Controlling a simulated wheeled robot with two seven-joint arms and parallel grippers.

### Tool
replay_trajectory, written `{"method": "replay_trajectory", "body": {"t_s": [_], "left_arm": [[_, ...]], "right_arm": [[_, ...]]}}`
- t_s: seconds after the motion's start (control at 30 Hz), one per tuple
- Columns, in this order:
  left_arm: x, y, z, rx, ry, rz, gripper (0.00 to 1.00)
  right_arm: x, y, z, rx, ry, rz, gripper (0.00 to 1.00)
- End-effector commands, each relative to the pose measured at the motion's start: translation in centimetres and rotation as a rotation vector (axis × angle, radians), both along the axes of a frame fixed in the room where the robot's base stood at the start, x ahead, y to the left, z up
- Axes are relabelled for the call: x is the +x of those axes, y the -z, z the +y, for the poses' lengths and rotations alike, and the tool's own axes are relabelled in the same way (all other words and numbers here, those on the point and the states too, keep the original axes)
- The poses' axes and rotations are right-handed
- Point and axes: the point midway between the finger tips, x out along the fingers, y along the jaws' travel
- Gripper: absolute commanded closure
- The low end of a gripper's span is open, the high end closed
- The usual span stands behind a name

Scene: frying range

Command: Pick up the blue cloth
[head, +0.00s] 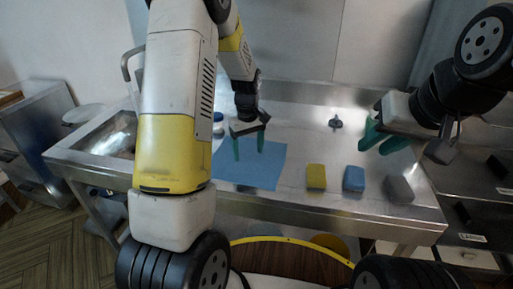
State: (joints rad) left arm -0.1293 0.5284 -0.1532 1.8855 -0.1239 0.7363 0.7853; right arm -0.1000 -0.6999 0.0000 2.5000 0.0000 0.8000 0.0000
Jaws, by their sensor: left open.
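The blue cloth (254,177) lies flat on the steel counter in the middle of the head view, partly hidden at its left by my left arm. My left gripper (249,156) points down over the cloth's upper part, with its two green fingers apart and nothing between them. I cannot tell if the fingertips touch the cloth. My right gripper (375,147) is over the right part of the counter, away from the cloth. Its green fingers are apart and hold nothing.
On the steel counter (300,207), a yellow sponge (316,177), a blue sponge (353,179) and a grey block (399,190) stand right of the cloth. A sink (112,143) is at left. A small jar (218,122) stands behind my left arm. A dark knob (335,123) is at the back.

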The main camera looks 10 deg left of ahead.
Motion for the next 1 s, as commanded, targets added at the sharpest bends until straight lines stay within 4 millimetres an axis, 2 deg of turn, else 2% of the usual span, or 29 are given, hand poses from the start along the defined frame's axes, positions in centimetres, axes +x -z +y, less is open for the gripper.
{"method": "replay_trajectory", "body": {"t_s": [0.13,0.47,1.0], "left_arm": [[0.01,0.76,0.01,0.0,0.0,0.0,0.27],[-0.03,0.96,0.02,0.0,-0.001,0.001,0.28],[-0.12,1.05,-0.01,0.0,0.0,0.004,0.81]], "right_arm": [[0.0,0.0,0.0,0.0,0.0,0.0,0.7],[0.0,0.0,0.0,0.0,0.0,0.0,0.7],[0.0,0.0,0.0,0.0,0.0,0.0,0.7]]}}
